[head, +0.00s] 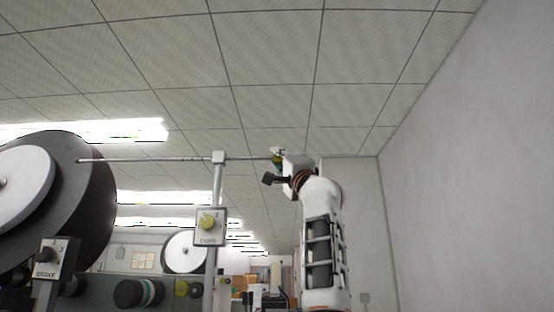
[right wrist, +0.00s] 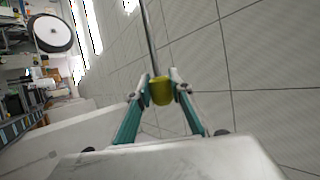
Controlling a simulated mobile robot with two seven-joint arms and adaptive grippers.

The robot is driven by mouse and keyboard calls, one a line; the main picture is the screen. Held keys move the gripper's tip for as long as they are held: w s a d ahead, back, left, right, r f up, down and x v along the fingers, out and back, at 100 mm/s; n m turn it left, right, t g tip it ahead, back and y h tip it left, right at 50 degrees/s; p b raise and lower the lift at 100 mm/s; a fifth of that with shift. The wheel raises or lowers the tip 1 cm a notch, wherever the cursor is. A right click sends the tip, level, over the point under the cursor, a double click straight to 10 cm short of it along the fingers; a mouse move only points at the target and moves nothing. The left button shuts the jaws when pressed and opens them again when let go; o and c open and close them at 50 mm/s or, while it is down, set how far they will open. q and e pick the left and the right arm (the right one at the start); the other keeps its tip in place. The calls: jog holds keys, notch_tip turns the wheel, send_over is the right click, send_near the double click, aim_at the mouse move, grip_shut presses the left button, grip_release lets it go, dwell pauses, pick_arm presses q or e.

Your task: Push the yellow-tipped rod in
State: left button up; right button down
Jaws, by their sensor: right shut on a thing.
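A thin metal rod (head: 180,159) runs level in the head view, from the large dark roll at left, through a white block on a post, to my right gripper. My right gripper (head: 277,158) is at the rod's right end, its fingers small and partly hidden by the wrist. In the right wrist view, the yellow tip (right wrist: 161,91) of the rod sits between the two fingertips of my right gripper (right wrist: 161,90), which are shut on it. The rod (right wrist: 149,35) extends away from the tip. My left gripper is not in view.
The white guide block (head: 219,157) tops a grey post (head: 212,260) carrying a box with a yellow-green knob (head: 208,222). The large roll (head: 90,200) and a BRAKE box (head: 52,260) stand at left. A plain wall (head: 450,180) is at right.

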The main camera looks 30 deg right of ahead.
jog(key=shift+a, duration=0.15)
jog(key=c, duration=1.8)
grip_release()
jog(key=shift+w, duration=0.1)
jog(key=shift+a, duration=0.15)
jog(key=shift+v, duration=6.05)
